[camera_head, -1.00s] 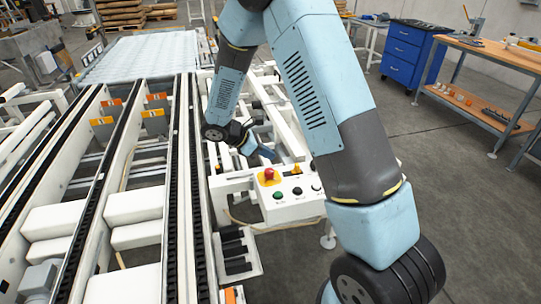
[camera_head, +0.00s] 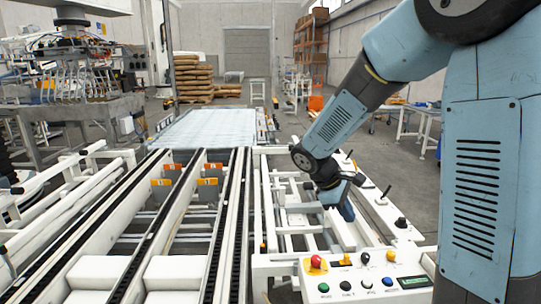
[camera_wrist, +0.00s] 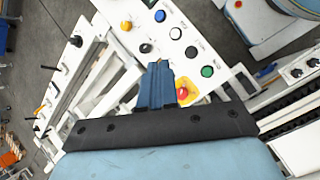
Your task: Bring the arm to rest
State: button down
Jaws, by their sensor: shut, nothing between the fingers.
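My gripper (camera_head: 343,206) hangs from my light-blue and grey arm on the right side of the head view, over the white machine frame beside the conveyor. In the wrist view its dark blue fingers (camera_wrist: 157,72) are together and hold nothing. They point toward the white control panel (camera_wrist: 215,42), which carries a red emergency button (camera_wrist: 183,93) on a yellow base and several coloured buttons. In the head view the gripper is behind and above this panel (camera_head: 330,290). The arm is bent, with its forearm sloping down to the left.
The conveyor with dark chain rails (camera_head: 232,215) runs along the left and middle. A pale slatted bed (camera_head: 212,128) lies beyond it. A joystick (camera_head: 384,194) rises right of the gripper. Open floor shows at the far right.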

jog(key=s+d+r+m+t+y, duration=0.1)
jog(key=s+r+m, duration=0.4)
jog(key=s, duration=0.5)
jog(key=s+d+r+m+t+y, duration=0.1)
jog(key=s+r+m+t+y, duration=0.3)
jog(key=s+r, duration=0.5)
jog(key=shift+s+d+r+m+y, duration=0.3)
jog(key=shift+s+m+y, duration=0.35)
jog(key=shift+m, duration=0.55)
